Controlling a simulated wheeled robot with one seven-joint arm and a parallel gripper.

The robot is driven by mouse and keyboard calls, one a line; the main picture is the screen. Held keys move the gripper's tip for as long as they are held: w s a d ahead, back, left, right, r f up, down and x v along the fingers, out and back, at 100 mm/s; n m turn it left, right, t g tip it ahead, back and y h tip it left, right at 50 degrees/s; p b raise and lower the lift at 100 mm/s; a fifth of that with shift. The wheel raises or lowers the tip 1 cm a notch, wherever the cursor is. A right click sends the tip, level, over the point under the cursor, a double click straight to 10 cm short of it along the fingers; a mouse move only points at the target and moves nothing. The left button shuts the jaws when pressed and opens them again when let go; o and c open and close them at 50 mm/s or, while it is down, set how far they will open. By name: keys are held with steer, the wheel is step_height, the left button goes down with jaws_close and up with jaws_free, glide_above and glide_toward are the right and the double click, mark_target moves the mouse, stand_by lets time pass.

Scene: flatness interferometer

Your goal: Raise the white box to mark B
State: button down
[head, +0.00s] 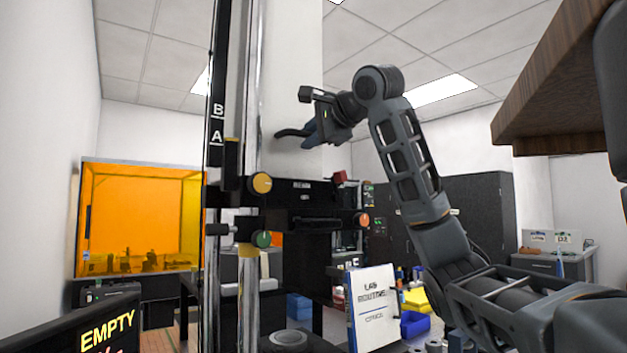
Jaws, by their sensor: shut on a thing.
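The tall white box (290,70) stands upright behind the bright metal column, above a black carriage (300,192). Its top runs out of the head view. Mark B (218,110) and mark A (216,136) are white letters on the black upright to the left, B above A. A black block (231,165) sits beside the upright just below A. My gripper (300,133) is in front of the box's lower right part, shut on a dark blue piece with a curved black end. I cannot tell whether this piece joins the box.
Yellow (262,183), green (262,239) and orange (362,219) knobs sit around the carriage. A white binder (372,305) stands at lower right of it. A sign reading EMPTY (106,326) is at lower left. A wooden shelf edge (560,110) overhangs at upper right.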

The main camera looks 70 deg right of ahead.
mark_target(300, 128)
steer(key=shift+r, duration=1.9)
steer(key=c, duration=1.1)
jaws_free()
steer(key=shift+c, duration=0.2)
steer(key=shift+f, duration=0.1)
steer(key=b+v, duration=0.2)
steer(key=v, duration=0.6)
